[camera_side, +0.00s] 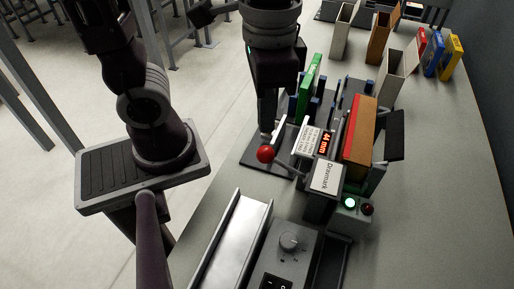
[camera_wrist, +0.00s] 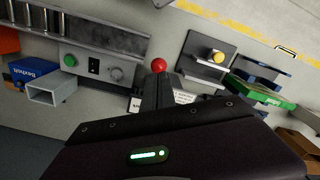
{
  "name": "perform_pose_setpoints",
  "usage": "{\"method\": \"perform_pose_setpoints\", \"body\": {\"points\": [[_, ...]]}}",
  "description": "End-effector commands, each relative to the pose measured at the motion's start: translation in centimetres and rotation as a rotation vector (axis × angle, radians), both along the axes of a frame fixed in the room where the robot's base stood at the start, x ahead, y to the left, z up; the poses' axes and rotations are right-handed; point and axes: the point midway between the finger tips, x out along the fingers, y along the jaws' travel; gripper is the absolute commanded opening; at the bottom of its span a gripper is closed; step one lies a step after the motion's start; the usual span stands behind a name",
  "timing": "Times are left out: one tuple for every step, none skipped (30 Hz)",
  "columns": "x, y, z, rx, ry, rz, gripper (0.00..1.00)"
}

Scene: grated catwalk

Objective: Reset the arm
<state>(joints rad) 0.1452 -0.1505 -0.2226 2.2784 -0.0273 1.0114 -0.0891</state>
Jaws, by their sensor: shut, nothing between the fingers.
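My gripper (camera_side: 267,132) hangs at the top centre of the side view, pointing down beside a machine on the bench. It is shut and empty. Its tips are close to a red ball knob (camera_side: 265,154) on a lever; I cannot tell whether they touch. In the wrist view the dark gripper body fills the bottom, and the red knob (camera_wrist: 158,65) shows just beyond the fingers. The machine (camera_side: 325,177) has a red display reading "44 mm" and a name label. An orange-brown book-like block (camera_side: 360,130) stands in it.
A metal channel (camera_side: 233,245) and a grey control box with a knob (camera_side: 290,243) lie in front. A green light (camera_side: 349,203) is lit. A green book (camera_side: 308,84) stands behind my gripper. Open boxes (camera_side: 391,77) and coloured books (camera_side: 434,57) stand at the back right. The right bench surface is clear.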

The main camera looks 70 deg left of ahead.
Motion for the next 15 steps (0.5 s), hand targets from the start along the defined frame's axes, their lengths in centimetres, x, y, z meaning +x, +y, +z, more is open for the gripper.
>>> {"method": "perform_pose_setpoints", "body": {"points": [[0.1,0.0,0.5,-0.001,-0.003,0.000,0.00],[0.1,0.0,0.8,-0.001,-0.003,0.000,0.00],[0.1,0.0,1.2,-0.001,-0.003,0.000,0.00],[0.1,0.0,1.5,-0.001,-0.003,0.000,0.00],[0.1,0.0,1.7,-0.001,-0.002,0.000,0.00],[0.0,0.0,2.0,-0.001,-0.002,0.000,0.00],[0.0,0.0,2.1,0.000,-0.001,0.000,0.00],[0.0,0.0,2.2,0.000,-0.001,0.000,0.00],[0.0,0.0,2.3,0.000,0.000,0.000,0.00],[0.0,0.0,2.3,0.000,0.000,0.000,0.00],[0.0,0.0,2.3,0.000,0.000,0.000,0.00],[0.0,0.0,2.3,0.000,0.000,0.000,0.00],[0.0,0.0,2.3,0.000,0.000,0.000,0.00],[0.0,0.0,2.3,0.000,0.000,0.000,0.00],[0.0,0.0,2.3,0.000,-0.001,0.001,0.00]]}}
